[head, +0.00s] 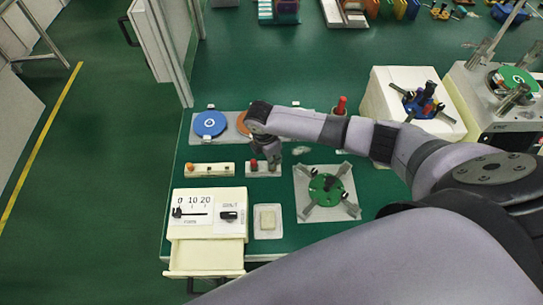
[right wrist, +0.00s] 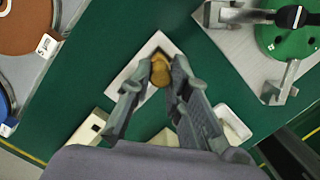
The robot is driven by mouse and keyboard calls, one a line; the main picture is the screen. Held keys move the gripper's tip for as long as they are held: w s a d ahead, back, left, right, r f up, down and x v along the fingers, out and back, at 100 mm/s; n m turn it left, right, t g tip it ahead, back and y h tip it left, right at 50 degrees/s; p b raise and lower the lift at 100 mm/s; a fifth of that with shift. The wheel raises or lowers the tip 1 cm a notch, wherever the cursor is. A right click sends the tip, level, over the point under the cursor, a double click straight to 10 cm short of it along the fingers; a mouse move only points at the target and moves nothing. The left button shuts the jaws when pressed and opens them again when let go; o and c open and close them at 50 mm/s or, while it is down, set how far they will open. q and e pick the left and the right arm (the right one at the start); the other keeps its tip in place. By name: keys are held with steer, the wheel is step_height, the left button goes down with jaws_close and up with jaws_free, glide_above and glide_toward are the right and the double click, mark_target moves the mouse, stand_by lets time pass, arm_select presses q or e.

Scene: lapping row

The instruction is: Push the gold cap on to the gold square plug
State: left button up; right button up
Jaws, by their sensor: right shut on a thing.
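My right gripper (right wrist: 160,76) has its two fingers closed around a gold cap (right wrist: 160,70), seen from above in the right wrist view. Below the cap is a white block (right wrist: 127,84), partly covered by the fingers. The gold square plug cannot be made out apart from the cap; the cap and fingers hide what is under them. I cannot tell whether the cap touches it. In the head view my right gripper (head: 265,154) points down over the small white block (head: 263,172), and the cap is not clear there. My left gripper is not in view.
A white block with knobs (head: 210,169) stands to the left. A blue disc (head: 210,124) lies behind it. A green disc on a grey plate (head: 326,188) is at the right.

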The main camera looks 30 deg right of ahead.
steer(key=shift+f+b, duration=0.3)
steer(key=shift+f, duration=0.3)
steer(key=o, duration=0.8)
steer(key=shift+r, duration=0.15)
steer(key=r, duration=0.4)
steer(key=a+r, duration=0.1)
steer(key=r, duration=0.6)
steer(key=shift+a+r, duration=0.3)
steer(key=shift+a, duration=0.1)
steer(key=shift+s, duration=0.1)
